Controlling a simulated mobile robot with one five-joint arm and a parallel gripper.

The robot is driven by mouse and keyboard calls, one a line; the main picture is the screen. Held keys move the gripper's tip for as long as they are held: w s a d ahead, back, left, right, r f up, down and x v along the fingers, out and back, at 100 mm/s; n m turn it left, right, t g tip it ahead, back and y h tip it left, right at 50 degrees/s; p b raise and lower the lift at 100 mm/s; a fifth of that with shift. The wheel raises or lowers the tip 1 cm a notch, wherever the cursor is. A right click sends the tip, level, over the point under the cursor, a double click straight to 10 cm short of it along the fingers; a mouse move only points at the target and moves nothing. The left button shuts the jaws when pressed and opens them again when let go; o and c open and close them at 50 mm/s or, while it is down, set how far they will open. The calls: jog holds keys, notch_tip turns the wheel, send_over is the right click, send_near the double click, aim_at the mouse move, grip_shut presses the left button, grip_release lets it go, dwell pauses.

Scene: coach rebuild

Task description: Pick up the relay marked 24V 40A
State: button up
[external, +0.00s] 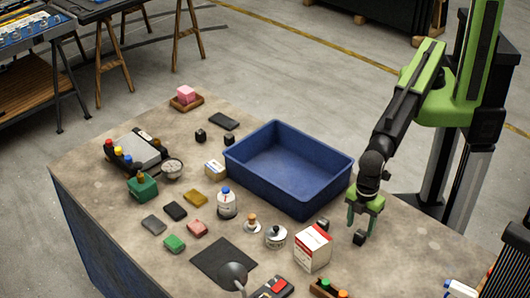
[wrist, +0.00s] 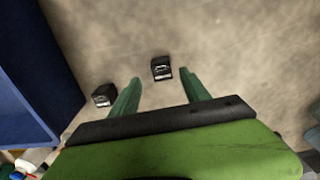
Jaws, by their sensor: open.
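Small black relay-like cubes stand on the table, and I cannot read a 24V 40A marking on any. One black cube (external: 360,238) is just below my gripper (external: 361,221); in the wrist view this cube (wrist: 161,68) is roughly centred between the fingertips, slightly beyond them. My gripper (wrist: 162,83) is open and empty, with green fingers. A second black cube (external: 323,224) stands by the carton and bin; in the wrist view it (wrist: 104,95) is outside the left finger. Two more black cubes (external: 201,135) (external: 229,139) stand beyond the bin's far left side.
A blue bin (external: 240,172) stands left of my gripper; its wall (wrist: 55,50) fills the wrist view's left. A red-and-white carton (external: 313,249), a white bottle (external: 227,204) and metal weights (external: 276,236) stand nearby. The tabletop right of my gripper is mostly clear.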

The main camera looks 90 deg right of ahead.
aim_at(361, 233)
jog(key=f+b, duration=0.2)
jog(key=f, duration=0.1)
jog(key=f+b, duration=0.2)
jog(key=shift+s, duration=0.3)
jog(key=shift+r, duration=0.2)
grip_shut()
